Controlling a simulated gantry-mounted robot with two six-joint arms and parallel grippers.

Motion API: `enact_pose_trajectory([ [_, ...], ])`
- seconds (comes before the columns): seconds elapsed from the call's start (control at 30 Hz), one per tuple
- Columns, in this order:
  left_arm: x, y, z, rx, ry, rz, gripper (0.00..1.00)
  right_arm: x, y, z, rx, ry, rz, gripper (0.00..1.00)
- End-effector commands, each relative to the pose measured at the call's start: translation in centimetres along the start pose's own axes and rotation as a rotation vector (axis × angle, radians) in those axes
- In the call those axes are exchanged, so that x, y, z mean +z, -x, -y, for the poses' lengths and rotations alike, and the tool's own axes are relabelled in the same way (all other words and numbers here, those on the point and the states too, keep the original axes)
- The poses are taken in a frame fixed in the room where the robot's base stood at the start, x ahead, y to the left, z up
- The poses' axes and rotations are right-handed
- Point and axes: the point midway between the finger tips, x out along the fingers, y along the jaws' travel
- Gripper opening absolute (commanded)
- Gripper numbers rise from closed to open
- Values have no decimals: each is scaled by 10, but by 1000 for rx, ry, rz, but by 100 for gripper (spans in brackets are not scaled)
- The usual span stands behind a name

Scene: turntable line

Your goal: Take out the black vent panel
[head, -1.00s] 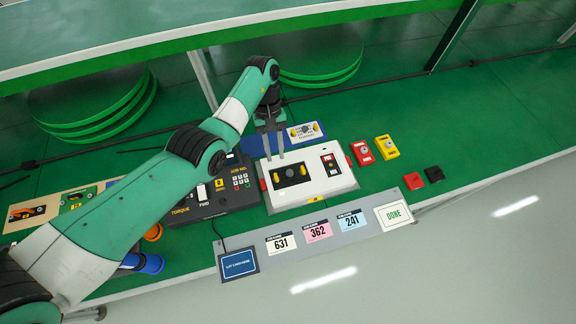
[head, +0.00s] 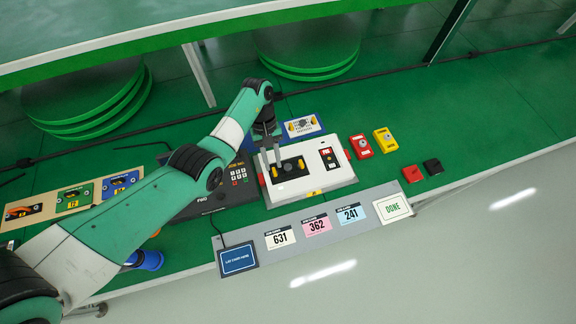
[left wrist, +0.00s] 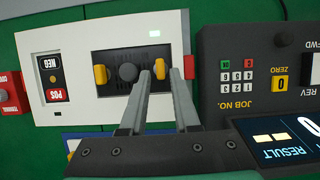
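The black vent panel (head: 290,168) sits in the top of a white box (head: 325,182). It also shows in the left wrist view (left wrist: 112,82), with a round dark knob in its middle and a yellow tab at each end. My left gripper (head: 274,165) is over the panel's left end. In the left wrist view, the left gripper's fingertips (left wrist: 161,74) are apart, one on each side of one yellow tab (left wrist: 160,69). Whether they touch the tab I cannot tell. My right gripper is not in view.
A dark torque unit (left wrist: 255,70) stands close beside the white box. Red (head: 361,146) and yellow (head: 385,140) blocks lie to the right. A grey strip with number cards (head: 279,238) runs along the front. Green mat is free at the far right.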

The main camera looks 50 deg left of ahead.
Motion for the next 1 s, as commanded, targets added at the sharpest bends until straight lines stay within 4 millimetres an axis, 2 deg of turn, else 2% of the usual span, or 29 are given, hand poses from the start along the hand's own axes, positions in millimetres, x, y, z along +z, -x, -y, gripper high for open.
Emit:
enact_pose_trajectory([
  [0.03, -1, -13, 1, -2, 0, 2, 30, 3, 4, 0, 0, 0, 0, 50],
  [0.13, 0, -26, 0, -1, -1, 1, 30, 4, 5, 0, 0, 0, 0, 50],
  [0.37, 0, -27, 0, 0, 0, 0, 30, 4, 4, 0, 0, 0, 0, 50],
  [0.53, 0, -27, 0, 0, 0, 0, 0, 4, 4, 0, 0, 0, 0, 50],
  [1.0, 1, -24, 0, 1, -1, 0, 0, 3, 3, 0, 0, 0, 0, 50],
])
